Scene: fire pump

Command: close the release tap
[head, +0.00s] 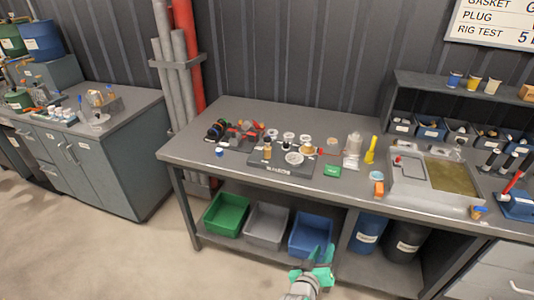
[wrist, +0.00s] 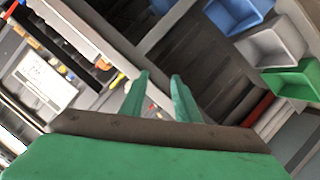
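I cannot make out the release tap for certain. A small red handle (head: 398,160) shows at the back left of the grey test rig tray (head: 405,190) on the workbench. Another red lever (head: 514,181) rises from a blue block (head: 515,207) at the right end of the bench. My gripper (head: 318,262) is low in front of the bench, apart from these things. In the wrist view, its two green fingers (wrist: 161,76) stand apart with nothing between them.
The workbench (head: 230,118) holds a black stand (head: 283,168) of small parts, a green box (head: 332,171) and a yellow bottle (head: 371,150). Green (head: 226,214), grey (head: 266,225) and blue (head: 311,235) bins sit on its lower shelf. Open floor lies in front at left.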

